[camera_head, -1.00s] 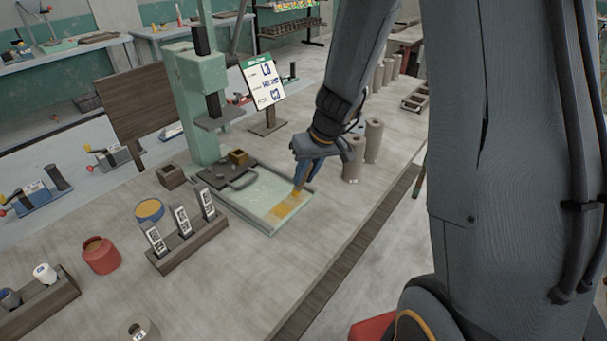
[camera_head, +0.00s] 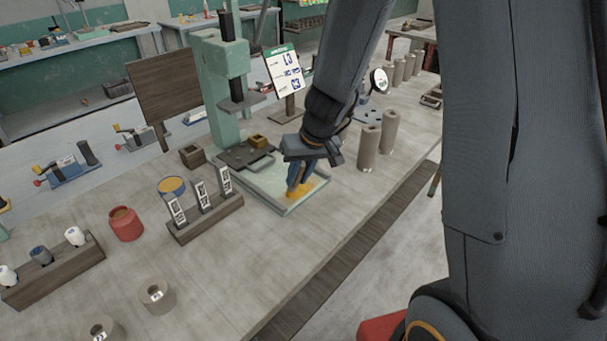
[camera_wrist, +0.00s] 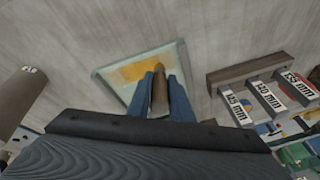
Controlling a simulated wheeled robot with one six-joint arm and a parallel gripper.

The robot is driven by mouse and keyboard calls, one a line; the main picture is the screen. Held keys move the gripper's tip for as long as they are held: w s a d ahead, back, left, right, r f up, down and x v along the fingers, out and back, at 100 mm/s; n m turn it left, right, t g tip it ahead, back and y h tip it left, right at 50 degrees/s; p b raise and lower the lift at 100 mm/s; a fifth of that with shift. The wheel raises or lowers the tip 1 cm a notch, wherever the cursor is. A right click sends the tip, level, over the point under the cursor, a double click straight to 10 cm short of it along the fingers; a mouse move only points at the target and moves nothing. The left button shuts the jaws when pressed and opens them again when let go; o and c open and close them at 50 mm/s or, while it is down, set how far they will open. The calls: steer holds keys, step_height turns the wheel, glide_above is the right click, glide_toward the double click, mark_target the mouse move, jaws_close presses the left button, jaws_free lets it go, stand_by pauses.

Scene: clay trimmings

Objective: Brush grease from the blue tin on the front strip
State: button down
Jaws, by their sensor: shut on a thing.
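The blue tin (camera_head: 172,187), filled with yellow-orange grease, stands on the table left of the pale green press base (camera_head: 262,186). The front part of that base carries a yellow-orange grease patch (camera_head: 313,185), also seen in the wrist view (camera_wrist: 135,72). My gripper (camera_head: 297,190) is over this patch, low, with its blue fingers pointing down. In the wrist view the fingers are shut on a brown handle (camera_wrist: 160,92), seemingly a brush. Its lower end is hidden, so I cannot tell whether it touches the base.
A wooden rack (camera_head: 205,220) with labelled gauges stands between the tin and the front table area. A red pot (camera_head: 126,224) is left of it. Grey-brown clay cylinders (camera_head: 368,150) stand right of my gripper. The green press column (camera_head: 226,90) rises behind. The table's front middle is clear.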

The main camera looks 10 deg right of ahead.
steer(key=shift+s+a, duration=0.45)
steer(key=shift+a, duration=0.25)
step_height(320, 180, up, 8)
steer(key=p, duration=0.6)
steer(key=shift+p, duration=0.4)
steer(key=shift+f, duration=0.1)
steer(key=shift+f+b, duration=0.35)
steer(key=shift+b, duration=0.4)
steer(key=shift+s, duration=0.15)
